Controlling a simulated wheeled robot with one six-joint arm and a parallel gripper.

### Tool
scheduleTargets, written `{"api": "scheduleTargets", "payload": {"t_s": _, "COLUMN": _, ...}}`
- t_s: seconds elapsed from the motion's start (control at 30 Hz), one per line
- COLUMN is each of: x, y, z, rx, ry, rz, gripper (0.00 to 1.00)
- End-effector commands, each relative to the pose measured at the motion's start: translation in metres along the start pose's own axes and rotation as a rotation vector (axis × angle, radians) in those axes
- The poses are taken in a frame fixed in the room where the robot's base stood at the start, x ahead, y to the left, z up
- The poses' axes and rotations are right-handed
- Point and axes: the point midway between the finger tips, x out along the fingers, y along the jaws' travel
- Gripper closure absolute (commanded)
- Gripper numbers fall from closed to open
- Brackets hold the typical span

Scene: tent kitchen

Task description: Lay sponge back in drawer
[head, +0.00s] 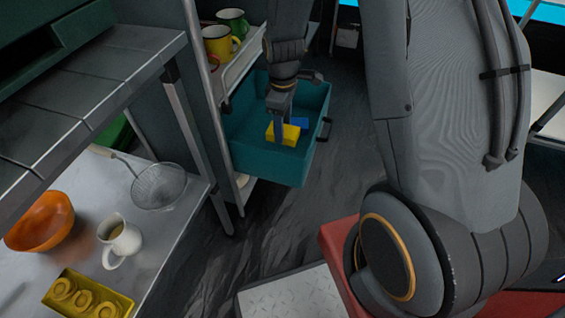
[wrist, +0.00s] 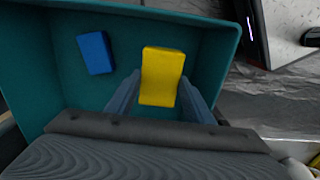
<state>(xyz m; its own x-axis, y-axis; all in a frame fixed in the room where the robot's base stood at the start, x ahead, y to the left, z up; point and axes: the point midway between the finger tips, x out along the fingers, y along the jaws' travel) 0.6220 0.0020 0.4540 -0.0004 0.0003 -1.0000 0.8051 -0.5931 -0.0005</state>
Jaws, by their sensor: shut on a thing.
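The yellow sponge (head: 288,134) is between the fingers of my gripper (head: 281,130), inside the open teal drawer (head: 255,160). In the wrist view, my gripper (wrist: 160,95) is shut on the yellow sponge (wrist: 162,75), with a finger on each side. The teal drawer (wrist: 215,45) surrounds it there. A blue block (wrist: 95,53) lies on the drawer floor to the left of the sponge; in the head view the blue block (head: 298,122) shows just behind it. Whether the sponge touches the drawer floor cannot be told.
A shelf above the drawer holds a yellow mug (head: 218,44) and a green mug (head: 234,22). The metal counter at left holds an orange bowl (head: 40,222), a strainer (head: 158,187), a white jug (head: 119,240) and a yellow tray (head: 75,292). The drawer's right part is clear.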

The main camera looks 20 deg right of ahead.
Motion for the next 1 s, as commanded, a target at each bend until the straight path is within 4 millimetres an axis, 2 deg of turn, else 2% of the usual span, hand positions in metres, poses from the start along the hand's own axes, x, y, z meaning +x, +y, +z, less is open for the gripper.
{"api": "scheduleTargets", "payload": {"t_s": 0.17, "x": 0.017, "y": 0.0, "z": 0.0, "rx": -0.007, "ry": -0.001, "rz": -0.002, "gripper": 0.77}}
{"api": "scheduleTargets", "payload": {"t_s": 0.4, "x": 0.059, "y": 0.0, "z": 0.0, "rx": -0.007, "ry": -0.002, "rz": -0.002, "gripper": 0.77}}
{"api": "scheduleTargets", "payload": {"t_s": 0.57, "x": 0.072, "y": 0.0, "z": 0.0, "rx": -0.006, "ry": -0.001, "rz": -0.001, "gripper": 0.77}}
{"api": "scheduleTargets", "payload": {"t_s": 0.77, "x": 0.099, "y": 0.0, "z": 0.0, "rx": -0.006, "ry": -0.001, "rz": -0.001, "gripper": 0.77}}
{"api": "scheduleTargets", "payload": {"t_s": 1.0, "x": 0.103, "y": 0.0, "z": 0.0, "rx": -0.006, "ry": 0.0, "rz": 0.0, "gripper": 0.77}}
